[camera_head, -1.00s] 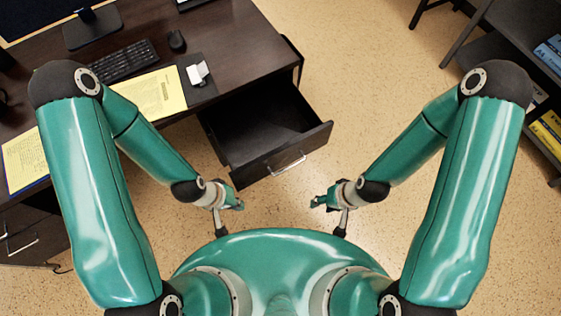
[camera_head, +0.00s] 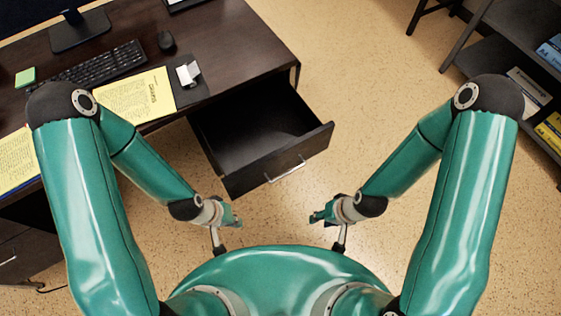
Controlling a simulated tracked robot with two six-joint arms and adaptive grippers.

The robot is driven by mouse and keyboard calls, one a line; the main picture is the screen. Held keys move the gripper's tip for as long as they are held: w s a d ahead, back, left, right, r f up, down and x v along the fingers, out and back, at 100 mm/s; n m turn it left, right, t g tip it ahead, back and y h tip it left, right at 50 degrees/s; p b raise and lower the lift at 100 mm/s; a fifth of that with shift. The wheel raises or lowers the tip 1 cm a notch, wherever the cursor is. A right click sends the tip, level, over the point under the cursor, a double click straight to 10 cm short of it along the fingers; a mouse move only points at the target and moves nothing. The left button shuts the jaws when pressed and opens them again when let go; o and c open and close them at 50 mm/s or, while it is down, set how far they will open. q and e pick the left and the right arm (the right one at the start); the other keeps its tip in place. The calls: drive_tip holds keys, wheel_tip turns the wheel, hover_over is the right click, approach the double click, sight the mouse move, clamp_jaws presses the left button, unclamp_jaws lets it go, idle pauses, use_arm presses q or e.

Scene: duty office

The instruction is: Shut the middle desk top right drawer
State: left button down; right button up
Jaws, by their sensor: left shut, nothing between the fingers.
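The top right drawer (camera_head: 279,160) of the dark desk (camera_head: 232,42) stands pulled out and looks empty inside. Its front panel has a silver bar handle (camera_head: 287,171) and faces toward me, slightly to the right. My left gripper (camera_head: 236,222) is shut and empty, a little below the drawer's near left corner in the picture, apart from it. My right gripper (camera_head: 315,218) is below the handle and to its right, apart from the drawer; its fingers are too small to tell open from shut.
On the desk are a keyboard (camera_head: 92,66), a mouse (camera_head: 166,41), yellow pads (camera_head: 135,97) and a monitor stand (camera_head: 78,33). A dark shelf (camera_head: 500,62) with binders stands at the right. Speckled floor (camera_head: 385,90) between desk and shelf is clear.

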drive_tip(key=c, duration=0.5)
drive_tip(key=shift+w+m, duration=0.2)
drive_tip(key=shift+m, duration=0.7)
clamp_jaws()
drive_tip(key=w+a+r+m+t+y+b, duration=0.1)
drive_tip(key=w+r+m+t+y+b, duration=0.15)
drive_tip(key=w+m, duration=0.3)
drive_tip(key=m+t+b, duration=0.3)
drive_tip(key=t+b, duration=0.4)
drive_tip(key=b, duration=0.7)
approach(326, 131)
drive_tip(key=shift+h, duration=0.25)
drive_tip(key=b+x, duration=0.1)
drive_tip(key=x, duration=0.2)
drive_tip(key=b+x, duration=0.2)
drive_tip(key=x, duration=0.1)
drive_tip(key=shift+s+a+f, duration=0.1)
drive_tip(key=shift+s+a, duration=0.15)
drive_tip(key=shift+w+a+b, duration=0.2)
drive_tip(key=shift+w+b, duration=0.1)
drive_tip(key=shift+w, duration=0.15)
